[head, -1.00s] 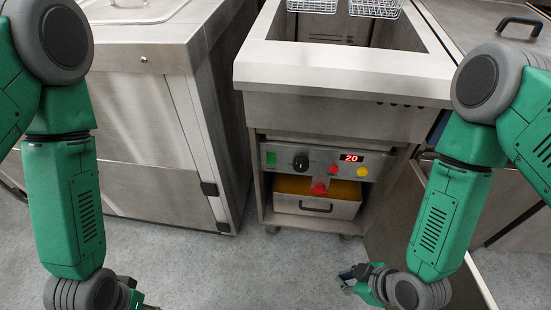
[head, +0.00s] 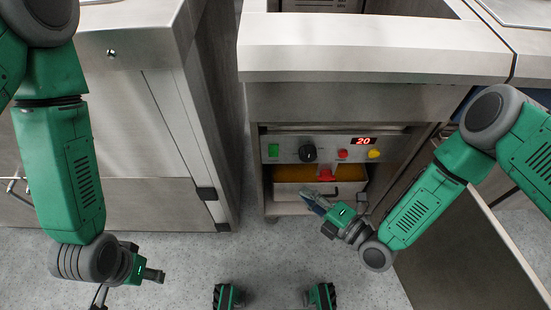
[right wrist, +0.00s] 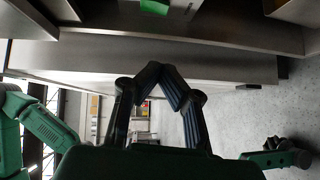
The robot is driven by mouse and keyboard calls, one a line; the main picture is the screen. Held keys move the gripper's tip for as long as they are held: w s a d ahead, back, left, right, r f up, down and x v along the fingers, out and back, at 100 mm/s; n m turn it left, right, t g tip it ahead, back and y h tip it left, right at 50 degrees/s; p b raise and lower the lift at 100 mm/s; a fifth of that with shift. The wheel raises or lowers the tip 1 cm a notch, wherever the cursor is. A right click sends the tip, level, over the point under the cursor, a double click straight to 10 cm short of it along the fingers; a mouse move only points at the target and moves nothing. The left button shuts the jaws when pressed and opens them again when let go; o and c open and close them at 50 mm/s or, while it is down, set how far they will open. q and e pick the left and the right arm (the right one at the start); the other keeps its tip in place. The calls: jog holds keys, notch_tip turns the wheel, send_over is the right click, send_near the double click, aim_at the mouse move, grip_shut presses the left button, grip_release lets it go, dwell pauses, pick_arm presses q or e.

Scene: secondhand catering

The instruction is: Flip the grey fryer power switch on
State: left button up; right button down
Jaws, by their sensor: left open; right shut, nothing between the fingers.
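The grey steel fryer (head: 370,50) stands ahead with its lower front compartment open. Its control panel (head: 325,146) carries a green switch (head: 273,151) at the left end, the likely power switch; its position cannot be told. The green switch also shows at the top edge of the right wrist view (right wrist: 155,6). My right gripper (head: 308,197) is shut and empty, below the panel and right of the switch, in front of the drawer and apart from the switch. It also shows in the right wrist view (right wrist: 160,72). My left gripper (head: 158,275) is open and empty over the floor at lower left.
The panel also has a black knob (head: 308,153), a red display (head: 363,141), a red button (head: 342,154) and a yellow button (head: 374,154). A drawer (head: 350,187) sits below. An open door (head: 455,255) stands at right, a steel cabinet (head: 125,110) at left.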

jog(key=b, duration=0.4)
send_near(269, 156)
jog(key=a+r+x, duration=0.1)
jog(key=x, duration=0.5)
jog(key=shift+w+d+f+b, duration=0.3)
jog(key=shift+d+f+b, duration=0.05)
jog(key=shift+f, duration=0.25)
pick_arm(q)
jog(key=f, duration=0.4)
jog(key=shift+d+f, duration=0.2)
jog(key=shift+f, duration=0.05)
jog(key=shift+a, duration=0.1)
pick_arm(e)
jog(key=shift+a, duration=0.15)
